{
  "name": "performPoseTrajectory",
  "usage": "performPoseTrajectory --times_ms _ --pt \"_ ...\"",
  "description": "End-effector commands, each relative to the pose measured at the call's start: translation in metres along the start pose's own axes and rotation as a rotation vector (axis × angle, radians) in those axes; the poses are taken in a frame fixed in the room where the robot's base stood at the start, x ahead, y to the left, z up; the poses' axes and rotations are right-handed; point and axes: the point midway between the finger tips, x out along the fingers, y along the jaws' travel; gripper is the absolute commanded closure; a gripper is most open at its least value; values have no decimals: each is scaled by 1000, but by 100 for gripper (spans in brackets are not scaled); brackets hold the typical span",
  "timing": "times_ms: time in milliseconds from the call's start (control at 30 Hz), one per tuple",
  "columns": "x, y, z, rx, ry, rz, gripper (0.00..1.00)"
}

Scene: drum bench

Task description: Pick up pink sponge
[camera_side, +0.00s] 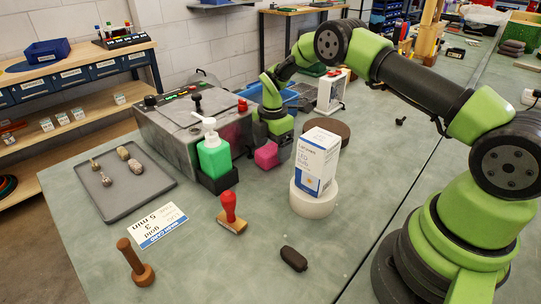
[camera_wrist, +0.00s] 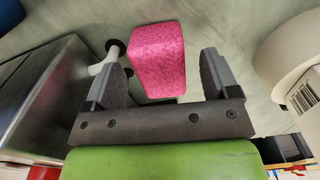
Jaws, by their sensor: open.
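The pink sponge (camera_side: 266,156) lies on the green-grey bench top beside the grey machine, just below my gripper in the side view. In the wrist view the sponge (camera_wrist: 158,60) lies ahead of and between the two grey fingers, closer to the left finger. My gripper (camera_wrist: 165,80) is open, with a gap on both sides of the sponge and nothing held. In the side view my gripper (camera_side: 274,140) points down near the sponge, and its fingers are mostly hidden there.
The grey machine (camera_side: 180,135) and a green bottle (camera_side: 214,155) stand close on the left. A boxed bulb (camera_side: 316,160) on a white roll (camera_side: 313,203) stands on the right. A red-handled stamp (camera_side: 230,210) is in front. The bench front is partly clear.

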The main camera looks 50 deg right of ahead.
Motion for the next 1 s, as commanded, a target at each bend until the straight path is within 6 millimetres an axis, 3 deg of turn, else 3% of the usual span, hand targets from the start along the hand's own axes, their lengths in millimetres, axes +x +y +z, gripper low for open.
performPoseTrajectory --times_ms 100,333,500,567,833,1000 --pt "9 0 0 1 0 -1 19" --pt "9 0 0 1 -1 1 21" --pt "9 0 0 1 -1 1 60" --pt "9 0 0 1 -1 1 72" --pt "7 0 0 1 -1 1 72" --pt "-14 1 0 2 -1 5 72"
